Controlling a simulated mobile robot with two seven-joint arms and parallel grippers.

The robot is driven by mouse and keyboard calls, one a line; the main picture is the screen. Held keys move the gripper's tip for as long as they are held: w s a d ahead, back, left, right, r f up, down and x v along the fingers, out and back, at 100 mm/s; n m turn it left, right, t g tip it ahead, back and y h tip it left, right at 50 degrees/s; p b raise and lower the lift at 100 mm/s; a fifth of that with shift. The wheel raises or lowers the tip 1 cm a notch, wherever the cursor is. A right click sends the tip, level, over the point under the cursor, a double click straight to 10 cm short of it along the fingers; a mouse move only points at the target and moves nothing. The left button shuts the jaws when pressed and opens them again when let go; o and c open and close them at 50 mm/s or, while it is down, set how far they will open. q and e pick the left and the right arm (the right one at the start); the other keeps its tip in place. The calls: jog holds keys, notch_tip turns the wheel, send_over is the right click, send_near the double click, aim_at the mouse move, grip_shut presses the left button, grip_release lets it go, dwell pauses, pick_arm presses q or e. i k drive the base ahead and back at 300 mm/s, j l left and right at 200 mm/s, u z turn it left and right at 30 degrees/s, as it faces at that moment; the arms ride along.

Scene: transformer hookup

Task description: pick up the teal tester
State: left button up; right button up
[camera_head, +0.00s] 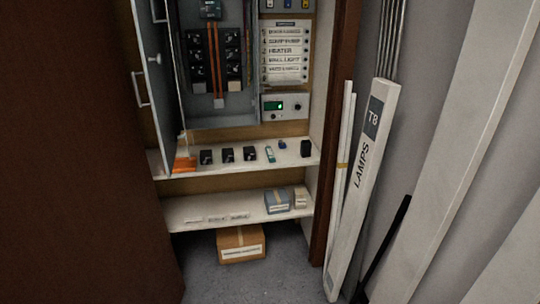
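A small teal and white item, which looks like the teal tester (270,154), lies on the upper shelf (185,168) below the electrical cabinet. It sits right of a row of black blocks (228,155) and left of a small dark blue item (283,145). Nothing covers it. It is too small to make out details. Neither of my grippers shows in the head view.
A black object (306,149) stands at the shelf's right end, and an orange item (184,163) lies at its left. The cabinet door (153,80) hangs open on the left. A tall lamp carton (360,190) leans at right. A brown box (240,244) sits on the floor.

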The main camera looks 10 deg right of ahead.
aim_at(270, 154)
jog(key=i+l+u, duration=0.1)
jog(key=i, duration=0.3)
jog(key=i+l+u, duration=0.15)
jog(key=i, duration=0.25)
jog(key=i+l+u, duration=0.1)
jog(key=i, duration=0.3)
